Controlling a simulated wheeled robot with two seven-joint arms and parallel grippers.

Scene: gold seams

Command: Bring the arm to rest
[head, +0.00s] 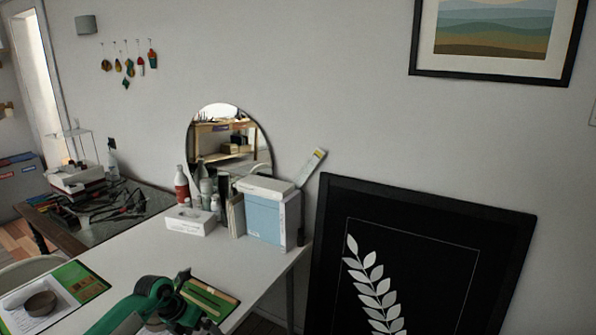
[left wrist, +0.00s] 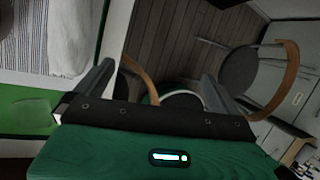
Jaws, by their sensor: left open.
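My left arm (head: 150,300) is green and black and reaches over the front of the white table (head: 150,250) in the head view. In the left wrist view my left gripper (left wrist: 158,75) has its two dark fingers wide apart with nothing between them. It faces the floor and a chair beyond the table's edge. Its fingertips are hard to make out in the head view. My right gripper is in neither view.
A green tray (head: 212,294) lies beside my arm. A tissue box (head: 190,221), bottles (head: 182,184) and a blue box (head: 268,220) stand at the back. The table's middle is clear. A chair (left wrist: 245,73) shows in the wrist view.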

